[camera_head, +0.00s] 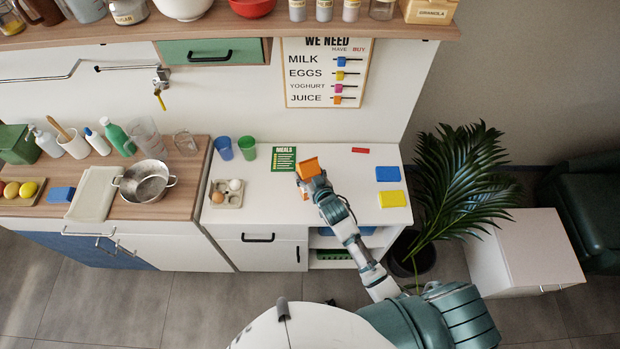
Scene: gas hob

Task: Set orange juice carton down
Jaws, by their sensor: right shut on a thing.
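The orange juice carton (309,168) shows as a small orange block near the middle of the white counter (350,220). My right gripper (312,184) is shut on it, with the arm reaching up from the lower right. The fingers cover the carton's lower part. From this overhead angle I cannot tell whether the carton touches the counter. My left gripper does not show.
Left of the carton are a green meals card (283,158), a green cup (247,147), a blue cup (223,147) and an egg tray (227,194). To the right lie a red strip (360,150), a blue block (388,174) and a yellow block (392,199). Bare counter lies between.

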